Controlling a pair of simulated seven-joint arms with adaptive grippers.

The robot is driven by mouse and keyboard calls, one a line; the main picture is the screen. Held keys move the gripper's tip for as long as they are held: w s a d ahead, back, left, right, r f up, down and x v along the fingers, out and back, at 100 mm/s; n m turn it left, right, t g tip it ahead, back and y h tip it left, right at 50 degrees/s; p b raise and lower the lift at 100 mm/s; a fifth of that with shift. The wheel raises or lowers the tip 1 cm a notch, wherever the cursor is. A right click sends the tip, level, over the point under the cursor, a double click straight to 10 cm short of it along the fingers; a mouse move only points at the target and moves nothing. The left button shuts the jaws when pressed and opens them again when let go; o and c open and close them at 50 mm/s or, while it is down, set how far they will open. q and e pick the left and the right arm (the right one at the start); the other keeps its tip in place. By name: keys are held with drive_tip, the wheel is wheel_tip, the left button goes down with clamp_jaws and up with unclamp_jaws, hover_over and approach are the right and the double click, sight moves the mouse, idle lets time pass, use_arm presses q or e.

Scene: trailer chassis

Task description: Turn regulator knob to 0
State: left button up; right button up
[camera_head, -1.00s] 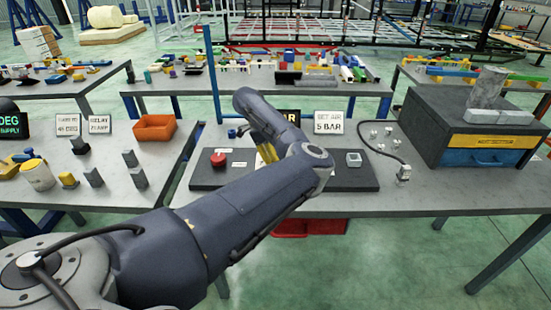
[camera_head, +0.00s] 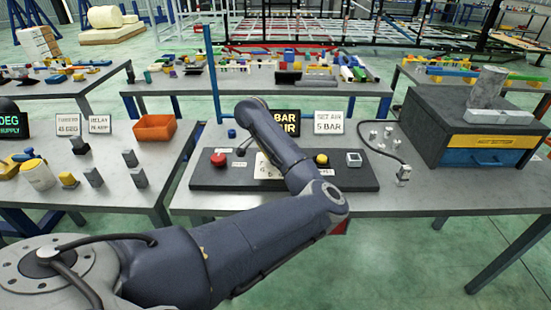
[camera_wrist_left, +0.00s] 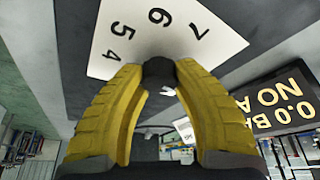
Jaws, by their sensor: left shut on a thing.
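My left gripper (camera_wrist_left: 158,90) has its two yellow fingers shut on the black regulator knob (camera_wrist_left: 159,70) in the left wrist view. The knob sits in front of a white dial plate (camera_wrist_left: 125,30), on which 4, 5, 6 and 7 show upside down; the knob's pointer is not visible. A dark display (camera_wrist_left: 284,105) reads "0.0 BA…" and "NO A…", cut off at the edge. In the head view my left arm hides the gripper and knob; part of the dial plate (camera_head: 266,168) shows beside it. My right gripper is not in view.
The dark panel (camera_head: 355,180) on the table carries a red button (camera_head: 218,159), a yellow button (camera_head: 321,159) and a small grey device (camera_head: 353,159). A "SET AIR 5 BAR" sign (camera_head: 328,122) stands behind. A toolbox (camera_head: 455,130) stands right.

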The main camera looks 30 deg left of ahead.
use_arm(q)
drive_tip(key=shift+d+f+n, duration=0.1)
drive_tip(key=shift+f+n, duration=0.05)
drive_tip(key=shift+n, duration=0.45)
drive_tip(key=shift+y, duration=0.3)
drive_tip(key=o, duration=1.3)
drive_tip(key=v, duration=1.2)
drive_tip(key=shift+s, duration=0.1)
